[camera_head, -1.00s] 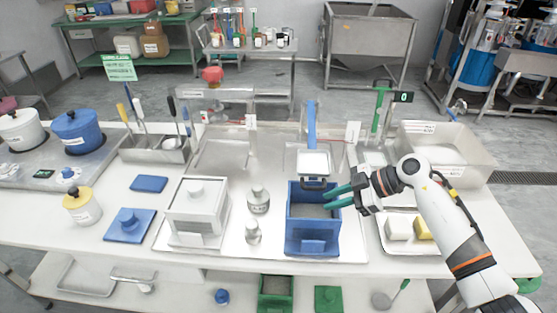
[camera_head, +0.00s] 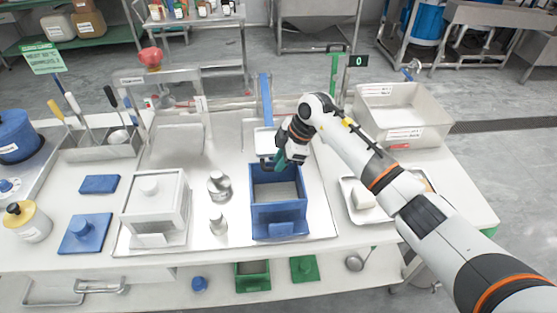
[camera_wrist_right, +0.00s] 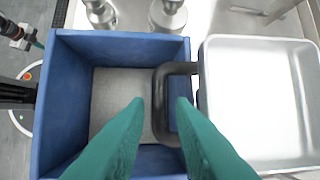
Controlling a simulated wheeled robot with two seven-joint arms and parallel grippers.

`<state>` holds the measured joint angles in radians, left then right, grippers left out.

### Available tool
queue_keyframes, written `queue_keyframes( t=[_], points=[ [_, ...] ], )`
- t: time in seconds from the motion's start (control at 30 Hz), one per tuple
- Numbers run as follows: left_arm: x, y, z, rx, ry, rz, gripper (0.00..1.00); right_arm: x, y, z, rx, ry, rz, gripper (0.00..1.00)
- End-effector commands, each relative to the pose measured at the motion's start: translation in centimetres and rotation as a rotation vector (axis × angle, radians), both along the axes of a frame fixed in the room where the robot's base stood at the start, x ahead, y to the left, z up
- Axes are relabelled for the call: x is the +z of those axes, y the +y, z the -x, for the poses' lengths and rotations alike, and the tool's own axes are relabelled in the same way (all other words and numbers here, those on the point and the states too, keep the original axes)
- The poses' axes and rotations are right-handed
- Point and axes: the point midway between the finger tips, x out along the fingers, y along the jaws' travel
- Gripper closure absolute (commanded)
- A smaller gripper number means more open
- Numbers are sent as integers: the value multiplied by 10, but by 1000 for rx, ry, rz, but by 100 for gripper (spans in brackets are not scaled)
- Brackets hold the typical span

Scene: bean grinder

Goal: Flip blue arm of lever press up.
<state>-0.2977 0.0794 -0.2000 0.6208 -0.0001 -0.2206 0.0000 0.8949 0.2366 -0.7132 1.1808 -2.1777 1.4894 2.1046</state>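A blue upright bar (camera_head: 265,98), which looks like the blue arm of the lever press, stands behind a blue open box (camera_head: 278,212). At its foot is a pale square plate or pan (camera_head: 266,139). In the right wrist view the pan (camera_wrist_right: 262,105) is silvery, with a black loop handle (camera_wrist_right: 162,100) reaching over the box (camera_wrist_right: 60,110). My right gripper (camera_head: 283,160) is at this handle; its green fingers (camera_wrist_right: 160,115) are apart, with part of the handle between them. Contact is unclear. What seems my left gripper (camera_wrist_right: 25,38) shows small in the right wrist view's corner.
A white lidded box (camera_head: 155,205) and small metal weights (camera_head: 219,186) stand left of the blue box. A green upright bar (camera_head: 334,75) and a large metal bin (camera_head: 403,112) stand behind right. A small tray (camera_head: 350,190) lies to the right, partly under my arm.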

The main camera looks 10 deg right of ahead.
Motion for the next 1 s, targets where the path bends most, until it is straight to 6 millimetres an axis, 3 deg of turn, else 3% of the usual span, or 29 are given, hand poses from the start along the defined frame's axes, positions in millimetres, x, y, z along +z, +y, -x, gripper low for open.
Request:
queue_keyframes(
  t=[0.2, 0.43, 0.6, 0.87, 1.0],
  points=[
    [2, 0, -4, 0, -7, 1, 100, -12, 5, -1, 1, 0, 0, 78],
    [2, 0, -1, 0, -3, 1, 100, -13, 5, -2, 1, -1, 0, 78],
    [1, 0, 2, 0, 2, 0, 100, -13, 5, -2, 1, -1, 0, 100],
    [3, 0, 3, 0, 4, -1, 100, -11, 5, -2, 1, 1, -1, 100],
    [12, 0, 3, 0, 4, -1, 100, 2, 6, -2, 0, 23, -2, 100]
  ],
)
